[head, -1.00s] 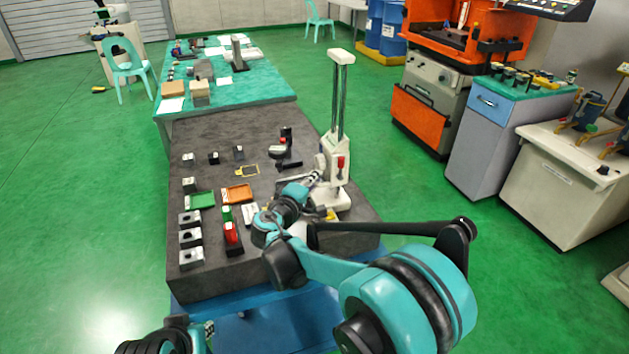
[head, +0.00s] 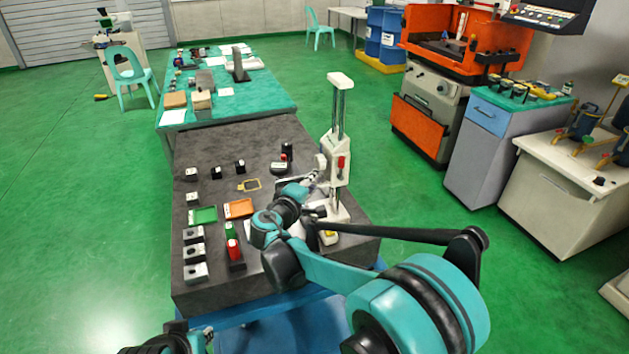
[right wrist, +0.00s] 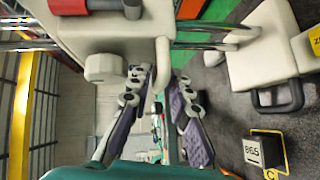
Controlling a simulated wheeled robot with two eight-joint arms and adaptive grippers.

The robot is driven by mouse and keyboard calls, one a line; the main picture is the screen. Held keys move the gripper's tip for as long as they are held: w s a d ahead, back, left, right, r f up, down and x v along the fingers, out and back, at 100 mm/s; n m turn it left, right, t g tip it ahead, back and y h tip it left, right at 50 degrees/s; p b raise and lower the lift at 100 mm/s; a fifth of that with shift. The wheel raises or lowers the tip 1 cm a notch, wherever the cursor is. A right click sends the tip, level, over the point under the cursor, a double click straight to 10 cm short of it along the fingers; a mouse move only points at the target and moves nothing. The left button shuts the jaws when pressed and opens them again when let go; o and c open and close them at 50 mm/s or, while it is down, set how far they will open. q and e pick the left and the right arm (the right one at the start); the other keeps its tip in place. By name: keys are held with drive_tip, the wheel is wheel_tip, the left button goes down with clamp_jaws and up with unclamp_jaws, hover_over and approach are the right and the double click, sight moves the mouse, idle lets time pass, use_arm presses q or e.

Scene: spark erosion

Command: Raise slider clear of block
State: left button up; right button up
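The slider (head: 337,168) is a white carriage with a red lever on the two upright rods of a white gauge stand (head: 340,80). It sits above the stand's base (head: 335,215), with rod showing between. My right gripper (head: 318,180) is at its left side, partly hidden by my arm. In the right wrist view, the slider (right wrist: 120,35) fills the top, and my right gripper's purple-padded fingers (right wrist: 160,82) close around a thin white part of it. A dark block with a white label (right wrist: 262,150) stands apart at lower right; I cannot tell whether it is the task's block. My left gripper is out of view.
The dark table top (head: 215,280) holds several small blocks at left, a green tray (head: 203,216), an orange tray (head: 239,208) and a yellow frame (head: 249,185). A dark fixture (head: 286,153) stands behind, left of the slider. Open green floor lies right of the table.

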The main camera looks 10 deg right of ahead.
drive_tip(key=v, duration=1.2)
drive_tip(key=s+d+f+m+g+y, duration=0.2)
drive_tip(key=s+d+f+g, duration=0.1)
drive_tip(key=s+d, duration=0.3)
drive_tip(key=s+d+f+m+g+y, duration=0.1)
drive_tip(key=s+d+f+m+g, duration=0.2)
drive_tip(key=d, duration=0.4)
drive_tip(key=s+f+m+y, duration=0.2)
drive_tip(key=s+f+y, duration=0.1)
drive_tip(key=s, duration=0.4)
drive_tip(key=s+f+m+y, duration=0.2)
drive_tip(key=s+f, duration=0.1)
drive_tip(key=s, duration=0.5)
drive_tip(key=shift+s+m+y, duration=0.15)
drive_tip(key=shift+m+y, duration=0.15)
drive_tip(key=shift+y, duration=0.1)
